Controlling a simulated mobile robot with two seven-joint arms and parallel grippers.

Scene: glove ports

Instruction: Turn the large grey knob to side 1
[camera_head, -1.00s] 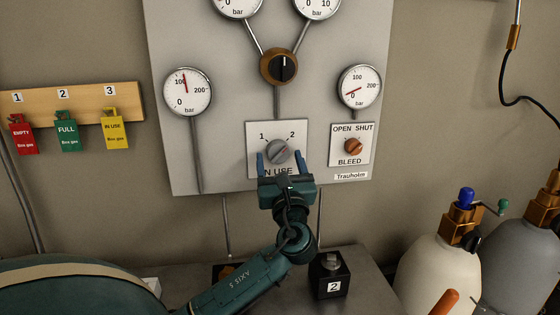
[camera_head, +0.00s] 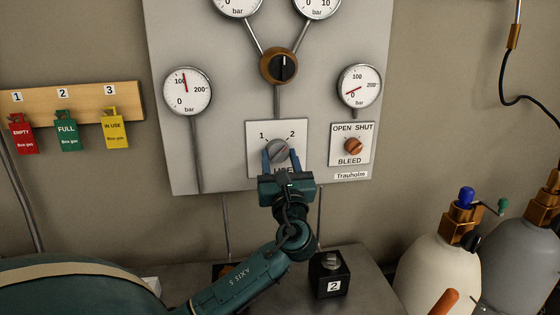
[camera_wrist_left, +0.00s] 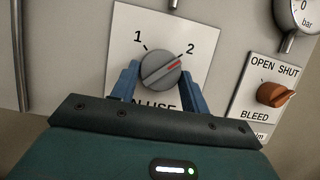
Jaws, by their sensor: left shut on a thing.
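The large grey knob (camera_head: 278,149) sits on a white plate (camera_head: 254,132) marked 1 at left and 2 at right, with IN USE below. In the left wrist view the knob (camera_wrist_left: 160,69) has a red line pointing up and right, toward the 2. My left gripper (camera_head: 280,158) has its blue fingers on either side of the knob and is shut on it. The fingers also show in the left wrist view (camera_wrist_left: 160,85), at the knob's lower left and right. My right gripper is not in view.
An orange BLEED knob (camera_head: 353,146) is on the panel to the right. A black and brass knob (camera_head: 280,67) is above, among gauges. Tags (camera_head: 67,133) hang at left. A black block marked 2 (camera_head: 330,275) and gas bottles (camera_head: 437,270) stand below right.

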